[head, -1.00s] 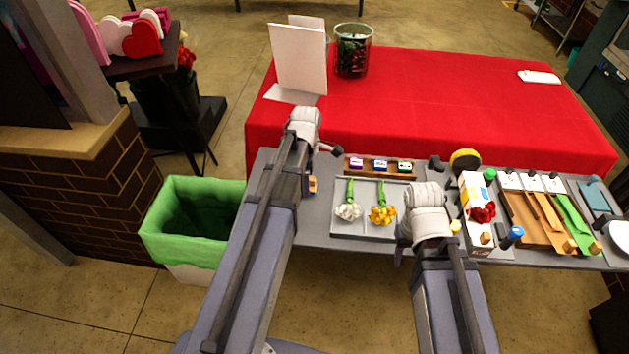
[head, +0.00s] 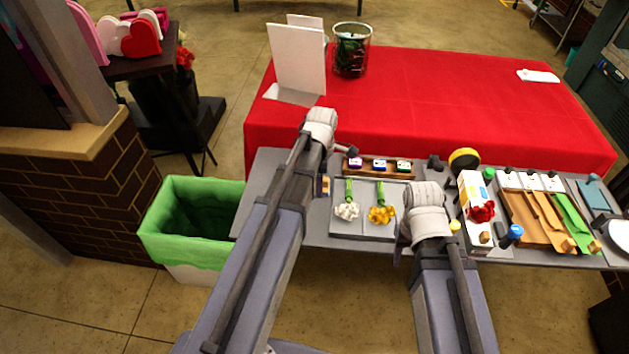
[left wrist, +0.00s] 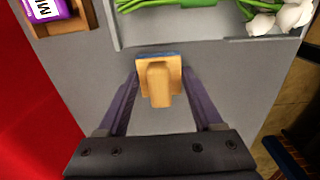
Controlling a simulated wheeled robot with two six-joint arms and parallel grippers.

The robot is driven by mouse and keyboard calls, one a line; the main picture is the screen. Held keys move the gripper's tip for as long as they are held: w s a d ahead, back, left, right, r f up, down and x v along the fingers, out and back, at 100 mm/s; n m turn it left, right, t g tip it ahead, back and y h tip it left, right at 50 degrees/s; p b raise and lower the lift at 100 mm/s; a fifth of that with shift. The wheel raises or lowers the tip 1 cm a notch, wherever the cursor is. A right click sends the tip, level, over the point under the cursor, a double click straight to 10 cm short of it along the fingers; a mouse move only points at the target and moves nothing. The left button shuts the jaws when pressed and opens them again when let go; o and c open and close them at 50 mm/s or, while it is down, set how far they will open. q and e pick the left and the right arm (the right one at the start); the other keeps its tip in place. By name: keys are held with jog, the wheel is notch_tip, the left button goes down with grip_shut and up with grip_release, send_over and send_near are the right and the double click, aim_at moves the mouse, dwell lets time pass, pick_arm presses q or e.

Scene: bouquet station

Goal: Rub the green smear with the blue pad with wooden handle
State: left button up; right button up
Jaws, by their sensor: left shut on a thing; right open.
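The blue pad with wooden handle (left wrist: 158,83) is between the purple fingers of my left gripper (left wrist: 157,92), which is shut on its handle. Only a thin blue edge shows beyond the wood, over the grey table. In the head view a bit of the wooden handle (head: 326,185) shows at the right side of my left arm, left of the flower tray. My right gripper (head: 426,215) is over the table right of that tray; its fingers are mostly hidden, and it is open. I see no green smear in either view; my arms or the pad may hide it.
A tray (head: 361,236) with white and yellow flowers lies right of the pad. A wooden rack (head: 391,172) with small labelled blocks stands behind it.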

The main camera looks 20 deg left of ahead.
pick_arm(q)
jog(key=shift+r, duration=0.1)
notch_tip(320, 180, up, 6)
jog(key=p, duration=0.6)
dwell(0.3)
notch_tip(320, 180, up, 3)
jog(key=p, duration=0.3)
dwell(0.3)
